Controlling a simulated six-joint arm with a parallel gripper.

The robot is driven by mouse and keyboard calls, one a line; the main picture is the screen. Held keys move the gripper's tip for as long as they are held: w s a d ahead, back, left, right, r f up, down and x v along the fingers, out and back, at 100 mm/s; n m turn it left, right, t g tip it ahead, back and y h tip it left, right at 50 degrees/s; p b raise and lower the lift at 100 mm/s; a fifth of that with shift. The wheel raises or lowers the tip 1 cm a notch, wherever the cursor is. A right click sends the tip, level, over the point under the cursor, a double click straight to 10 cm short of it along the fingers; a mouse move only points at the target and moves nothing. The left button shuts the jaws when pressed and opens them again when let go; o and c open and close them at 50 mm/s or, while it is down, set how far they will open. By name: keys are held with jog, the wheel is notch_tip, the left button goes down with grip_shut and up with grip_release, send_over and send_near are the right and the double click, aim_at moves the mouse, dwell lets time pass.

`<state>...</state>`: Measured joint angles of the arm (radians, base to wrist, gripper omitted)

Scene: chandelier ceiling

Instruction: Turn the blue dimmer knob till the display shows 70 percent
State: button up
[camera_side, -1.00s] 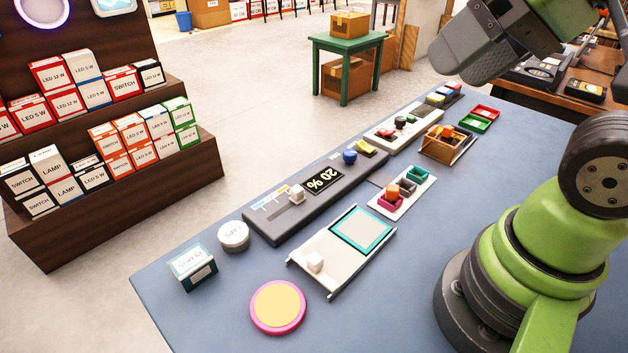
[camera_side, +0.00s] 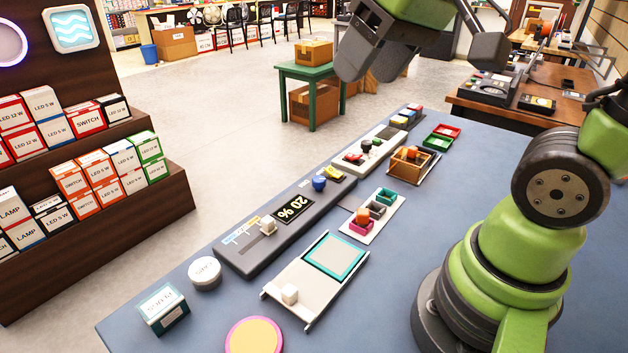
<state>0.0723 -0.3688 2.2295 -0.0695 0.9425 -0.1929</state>
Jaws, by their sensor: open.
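The blue dimmer knob (camera_side: 319,183) stands upright on the dark grey control panel (camera_side: 248,262), near its far end. The display (camera_side: 293,208) beside it reads 20 %, seen upside down. A white slider knob (camera_side: 268,227) sits on the same panel to the left of the display. My gripper (camera_side: 362,72) is open and empty. It hangs high above the table's far part, well above the blue knob and apart from it.
A yellow piece (camera_side: 333,172) sits close beside the blue knob. A sliding tray (camera_side: 318,275), a block holder (camera_side: 372,215) and a wooden holder (camera_side: 412,164) lie in front. Bare blue tabletop is at right.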

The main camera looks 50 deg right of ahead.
jog(key=w+d+f+n+g+h, duration=0.1)
jog(key=w+d+f, duration=0.2)
jog(key=w, duration=0.2)
jog(key=w+d+f+n+g, duration=0.2)
jog(key=w+d+f, duration=0.1)
jog(key=w, duration=0.3)
jog(key=n+g, duration=0.2)
send_near(319, 179)
jog(key=f, duration=0.9)
jog(key=shift+w, duration=0.2)
jog(key=c, duration=0.9)
